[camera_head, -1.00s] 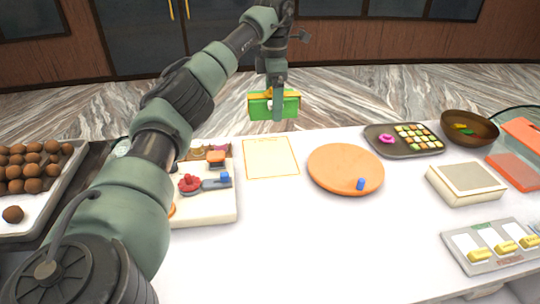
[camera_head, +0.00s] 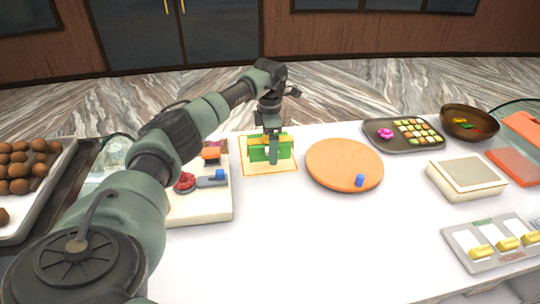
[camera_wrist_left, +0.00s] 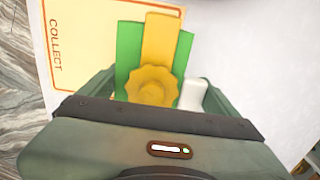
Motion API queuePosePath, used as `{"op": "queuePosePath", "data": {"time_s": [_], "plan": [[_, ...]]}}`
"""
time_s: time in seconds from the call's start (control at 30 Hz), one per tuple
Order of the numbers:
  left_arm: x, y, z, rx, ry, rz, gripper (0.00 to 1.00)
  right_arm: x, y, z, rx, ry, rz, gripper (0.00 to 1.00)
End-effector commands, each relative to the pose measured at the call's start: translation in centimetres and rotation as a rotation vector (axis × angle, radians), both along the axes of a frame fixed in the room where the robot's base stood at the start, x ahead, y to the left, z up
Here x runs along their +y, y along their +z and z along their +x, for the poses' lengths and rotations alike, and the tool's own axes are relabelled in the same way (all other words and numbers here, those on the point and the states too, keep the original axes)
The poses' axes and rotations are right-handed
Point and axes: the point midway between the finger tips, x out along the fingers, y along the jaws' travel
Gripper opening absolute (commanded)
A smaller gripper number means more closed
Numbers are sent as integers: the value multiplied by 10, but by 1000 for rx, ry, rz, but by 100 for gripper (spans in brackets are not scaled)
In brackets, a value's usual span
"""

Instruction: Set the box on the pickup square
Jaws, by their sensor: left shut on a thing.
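The green box (camera_head: 256,152) with a yellow band is over the pickup square (camera_head: 285,168), a cream sheet with an orange outline. My left gripper (camera_head: 271,158) is shut on the box from above. In the left wrist view the box (camera_wrist_left: 129,48) shows its yellow band and round yellow rosette. The word COLLECT is printed on the pickup square (camera_wrist_left: 75,15) beside it. I cannot tell whether the box's underside touches the square. My right gripper is not in view.
An orange round board (camera_head: 340,160) with a small blue piece stands right of the square. A white board (camera_head: 205,205) with small items is to the left. A dark sweets tray (camera_head: 375,130) and brown bowl (camera_head: 468,122) are further right.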

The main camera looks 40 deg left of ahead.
Motion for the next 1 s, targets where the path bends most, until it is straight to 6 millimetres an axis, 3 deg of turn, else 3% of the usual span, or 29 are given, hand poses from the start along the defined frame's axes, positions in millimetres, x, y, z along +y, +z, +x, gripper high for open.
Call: {"op": "queuePosePath", "data": {"time_s": [0.43,0.83,0.87,1.0], "plan": [[-1,-51,0,0,-1,0,46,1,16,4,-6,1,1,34],[0,-59,1,-1,-1,0,46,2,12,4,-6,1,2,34],[0,-58,1,-1,-1,0,100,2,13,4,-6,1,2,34],[0,-57,1,-1,0,0,100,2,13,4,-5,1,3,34]]}}
